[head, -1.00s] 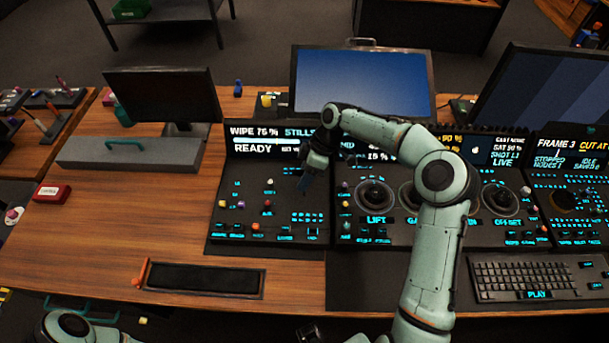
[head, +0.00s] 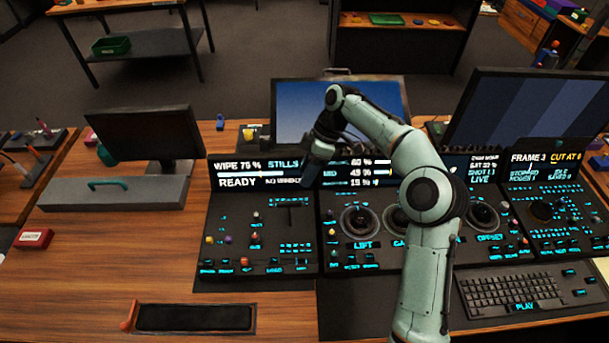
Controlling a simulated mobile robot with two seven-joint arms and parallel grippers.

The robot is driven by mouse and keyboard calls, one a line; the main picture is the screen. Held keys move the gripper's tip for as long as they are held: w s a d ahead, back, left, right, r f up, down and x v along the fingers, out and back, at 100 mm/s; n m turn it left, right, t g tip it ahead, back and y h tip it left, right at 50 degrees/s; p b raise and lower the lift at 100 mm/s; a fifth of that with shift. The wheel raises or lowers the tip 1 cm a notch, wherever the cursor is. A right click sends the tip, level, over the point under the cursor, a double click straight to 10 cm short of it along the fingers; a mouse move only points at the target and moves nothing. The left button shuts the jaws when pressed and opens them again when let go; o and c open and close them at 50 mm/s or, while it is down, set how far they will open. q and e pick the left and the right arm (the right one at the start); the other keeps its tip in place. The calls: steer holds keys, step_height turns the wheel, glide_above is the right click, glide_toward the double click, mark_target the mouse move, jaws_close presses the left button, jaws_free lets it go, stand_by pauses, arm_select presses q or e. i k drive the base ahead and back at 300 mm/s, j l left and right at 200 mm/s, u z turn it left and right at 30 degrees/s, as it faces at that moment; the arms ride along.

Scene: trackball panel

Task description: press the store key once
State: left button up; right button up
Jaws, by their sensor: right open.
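The store key cannot be singled out; the small key labels are too fine to read. Lit keys (head: 225,267) run along the front of the left panel (head: 262,225), with more at the front of the trackball panel (head: 360,262). My right gripper (head: 308,180) is open and empty. It hangs over the seam between the left and trackball panels, in front of their display strips, apart from the front keys. Its fingertips are small and dark here. My right arm hides part of the trackball panel, including some of the middle trackball. My left gripper is not in view.
Monitors (head: 340,110) stand behind the panels. A keyboard (head: 515,288) lies at front right. A black pad with an orange handle (head: 195,317) lies at front left, a red box (head: 33,238) farther left.

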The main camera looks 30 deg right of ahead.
mark_target(508, 246)
steer(key=k, duration=1.5)
